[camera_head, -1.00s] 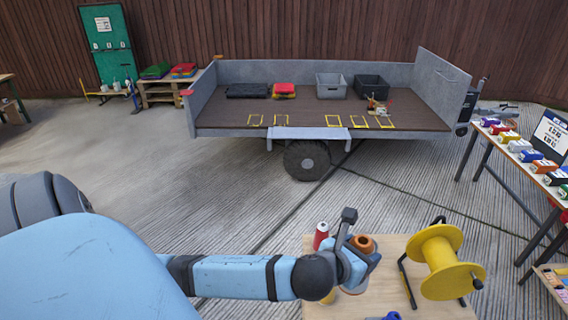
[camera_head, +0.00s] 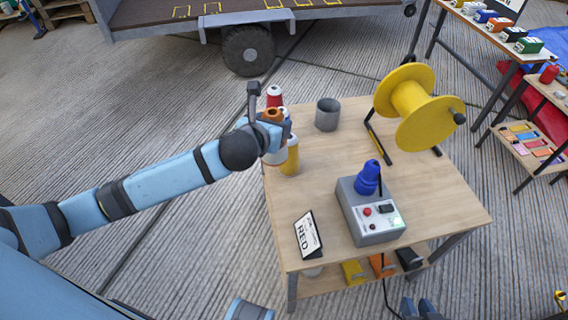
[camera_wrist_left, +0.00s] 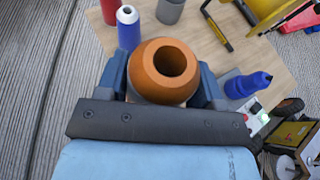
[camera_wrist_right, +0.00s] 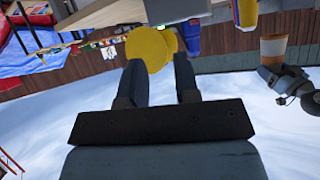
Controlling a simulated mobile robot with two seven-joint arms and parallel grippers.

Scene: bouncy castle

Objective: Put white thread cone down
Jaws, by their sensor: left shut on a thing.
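My left gripper (camera_head: 270,132) is shut on the white thread cone (camera_head: 274,157), which has an orange core. It holds the cone upright at the left edge of the wooden table (camera_head: 440,200). The orange core top also shows between its fingers in the left wrist view (camera_wrist_left: 163,70). I cannot tell whether the cone's base touches anything. A yellow cone (camera_head: 290,161) stands just to its right, and a red cone (camera_head: 274,92) just behind. My right gripper (camera_wrist_right: 158,68) is open and empty in the right wrist view, with its fingers apart.
A grey cup (camera_head: 327,115) and a yellow spool on a stand (camera_head: 407,104) are at the table's back. The table's middle is clear.

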